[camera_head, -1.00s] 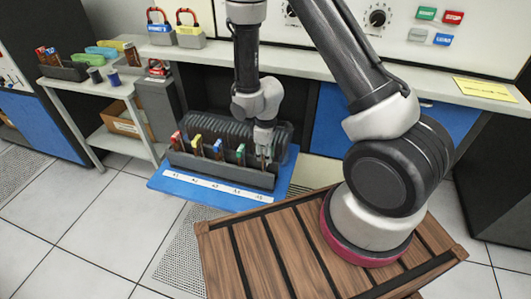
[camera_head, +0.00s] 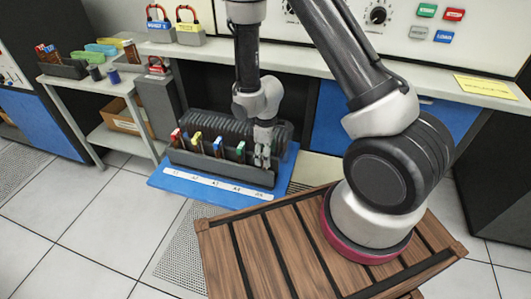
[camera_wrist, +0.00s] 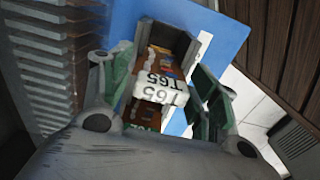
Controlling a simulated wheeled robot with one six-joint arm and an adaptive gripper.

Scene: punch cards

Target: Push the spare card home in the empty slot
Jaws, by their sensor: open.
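A dark card rack (camera_head: 215,166) stands on a blue mat (camera_head: 160,179), with cards with red, yellow, blue and green tops in its slots. My gripper (camera_head: 262,160) is over the rack's right end, pointing down. In the wrist view, a brown card with a white top marked T65 (camera_wrist: 160,88) stands between my fingers, by the rack's grey walls (camera_wrist: 180,42). My gripper (camera_wrist: 166,92) is open, with one green-lined finger on each side of this card. How deep the card sits in its slot cannot be told. In the head view my fingers largely hide it.
A dark ribbed block (camera_head: 225,128) rises right behind the card row. A wooden slatted platform (camera_head: 265,250) carries my arm's base in front. A side table with a card tray (camera_head: 62,67) is at the left. Open tiled floor lies front left.

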